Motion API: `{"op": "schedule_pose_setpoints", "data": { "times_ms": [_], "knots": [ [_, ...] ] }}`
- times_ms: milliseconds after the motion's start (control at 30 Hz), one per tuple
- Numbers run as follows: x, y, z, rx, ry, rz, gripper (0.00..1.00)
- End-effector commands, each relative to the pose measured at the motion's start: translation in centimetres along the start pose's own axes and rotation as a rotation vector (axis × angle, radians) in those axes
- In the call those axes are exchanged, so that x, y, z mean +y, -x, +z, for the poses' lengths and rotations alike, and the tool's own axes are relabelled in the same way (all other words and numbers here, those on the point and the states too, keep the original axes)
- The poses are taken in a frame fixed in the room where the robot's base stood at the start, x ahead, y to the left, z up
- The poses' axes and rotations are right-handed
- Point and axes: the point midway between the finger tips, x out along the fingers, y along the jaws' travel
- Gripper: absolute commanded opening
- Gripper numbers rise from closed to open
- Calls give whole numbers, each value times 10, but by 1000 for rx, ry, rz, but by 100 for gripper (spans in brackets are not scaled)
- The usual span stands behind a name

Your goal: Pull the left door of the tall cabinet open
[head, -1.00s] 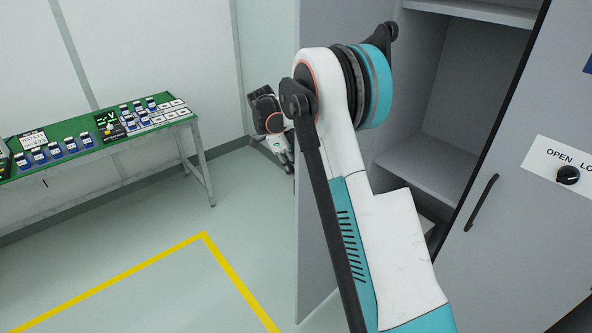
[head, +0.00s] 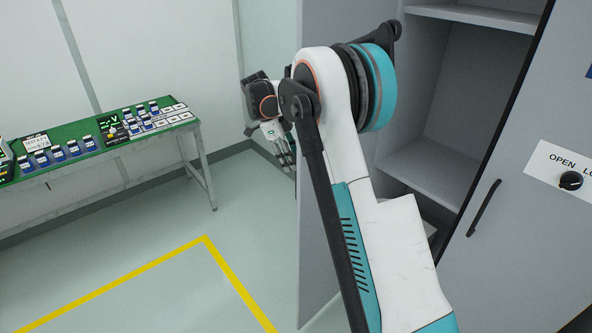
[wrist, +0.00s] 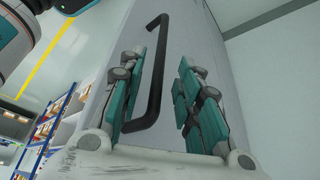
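The tall cabinet's left door (head: 321,230) is grey and stands swung open, seen at a steep angle in the head view. The open cabinet interior (head: 446,130) with shelves shows to its right. My gripper (head: 283,155) is on the door's outer side, partly hidden behind the door edge and my arm. In the wrist view, the door's black bar handle (wrist: 154,75) stands upright in front of my gripper (wrist: 165,100). The fingers are spread apart, with the handle closer to the left finger. I cannot tell whether they touch.
The closed right door (head: 530,240) has its own black handle (head: 483,208) and an OPEN/LOCK knob (head: 571,180). A green-topped table (head: 85,158) with small blue-and-white items stands at the left. The floor between is clear, with a yellow line (head: 150,267).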

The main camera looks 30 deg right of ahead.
Motion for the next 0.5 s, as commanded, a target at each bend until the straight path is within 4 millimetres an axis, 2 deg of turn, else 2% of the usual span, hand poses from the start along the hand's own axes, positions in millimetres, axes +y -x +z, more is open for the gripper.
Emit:
{"op": "schedule_pose_setpoints", "data": {
  "times_ms": [33, 200, 333, 500],
  "knots": [
    [0, 11, 0, 0, 1, 0, 32],
    [0, 41, 0, 0, -1, 0, 32],
    [0, 56, 0, 0, -1, 0, 32],
    [0, 63, 0, 0, -1, 0, 32]
  ]
}}
